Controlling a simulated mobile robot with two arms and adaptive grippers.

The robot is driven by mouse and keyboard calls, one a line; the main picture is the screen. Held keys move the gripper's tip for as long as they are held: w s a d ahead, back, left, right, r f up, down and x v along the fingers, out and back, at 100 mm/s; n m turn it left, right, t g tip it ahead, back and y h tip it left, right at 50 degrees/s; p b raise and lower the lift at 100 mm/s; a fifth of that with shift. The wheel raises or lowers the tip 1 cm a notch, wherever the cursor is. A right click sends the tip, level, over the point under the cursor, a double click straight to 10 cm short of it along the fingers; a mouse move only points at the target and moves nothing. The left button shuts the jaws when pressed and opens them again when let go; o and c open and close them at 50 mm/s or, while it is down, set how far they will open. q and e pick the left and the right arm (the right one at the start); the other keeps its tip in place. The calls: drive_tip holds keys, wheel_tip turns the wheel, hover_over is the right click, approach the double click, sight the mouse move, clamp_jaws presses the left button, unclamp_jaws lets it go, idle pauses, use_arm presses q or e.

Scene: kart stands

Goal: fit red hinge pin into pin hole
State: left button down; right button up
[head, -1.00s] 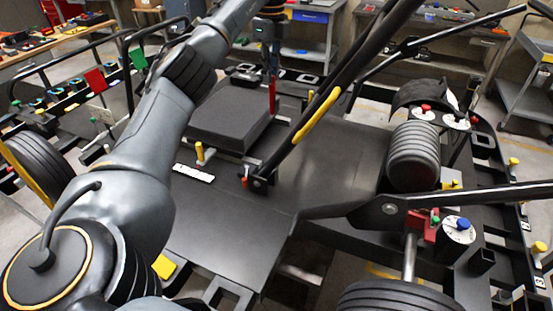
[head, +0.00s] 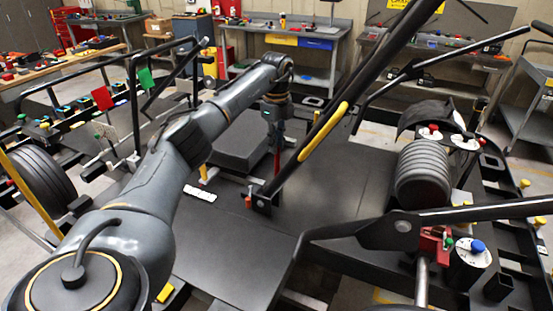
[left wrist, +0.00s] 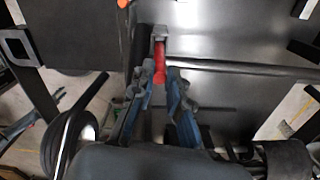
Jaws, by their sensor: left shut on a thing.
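My left gripper (head: 275,122) points down and is shut on the red hinge pin (head: 277,160). The pin hangs below the fingers, roughly upright, just behind the foot of the slanted black bar in the head view. In the left wrist view, the red pin (left wrist: 160,65) lies between the blue-sided fingertips (left wrist: 154,78), with a small grey piece at its far end. A dark hinge bracket (head: 263,200) with an orange-red end sits at the bar's foot. I cannot make out the pin hole. My right gripper is not in view.
The slanted black bar (head: 352,85) with a yellow sleeve (head: 324,132) rises close to the right of my gripper. A dark raised block (head: 238,150) lies left of the pin. The flat black deck (head: 330,190) is bare to the right.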

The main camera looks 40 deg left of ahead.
sight(277, 161)
use_arm(q)
wheel_tip(277, 161, down, 6)
drive_tip(key=shift+s+d+r+p, duration=0.1)
drive_tip(key=shift+p, duration=0.65)
drive_tip(key=shift+f, duration=0.45)
drive_tip(key=c, duration=1.3)
unclamp_jaws()
wheel_tip(277, 161, up, 11)
drive_tip(key=b, duration=0.3)
drive_tip(key=shift+r, duration=0.55)
